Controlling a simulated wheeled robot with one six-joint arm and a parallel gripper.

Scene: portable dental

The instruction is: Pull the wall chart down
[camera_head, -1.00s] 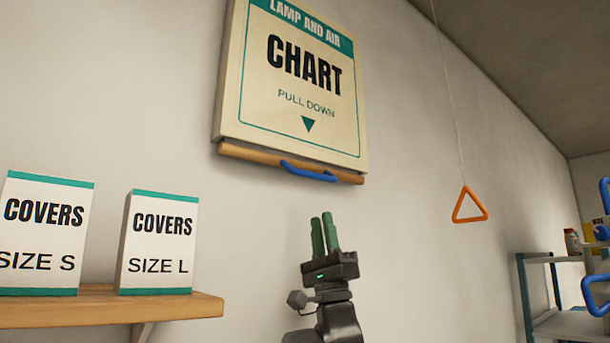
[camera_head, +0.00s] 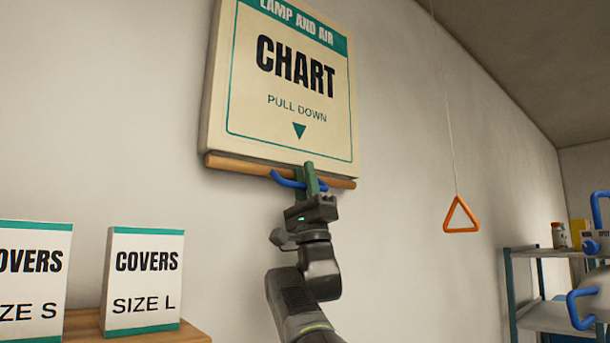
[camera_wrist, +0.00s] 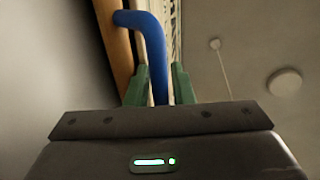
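The wall chart (camera_head: 290,85) is a cream panel marked "PULL DOWN" with a teal arrow, hung high on the wall. A wooden bar (camera_head: 225,163) runs along its bottom edge and carries a blue handle (camera_head: 284,181). The handle also shows in the wrist view (camera_wrist: 157,62). My gripper (camera_head: 308,172) points up from below, its green fingers one on each side of the handle. In the wrist view, my gripper (camera_wrist: 160,85) has the handle between its fingers, with a slight gap at the right finger. The fingers partly hide the handle.
An orange triangular pull (camera_head: 461,216) hangs on a cord to the right. Two covers boxes, size S (camera_head: 32,275) and size L (camera_head: 143,282), stand on a wooden shelf (camera_head: 190,338) at lower left. A metal rack (camera_head: 545,318) is at right. The wall around my arm is clear.

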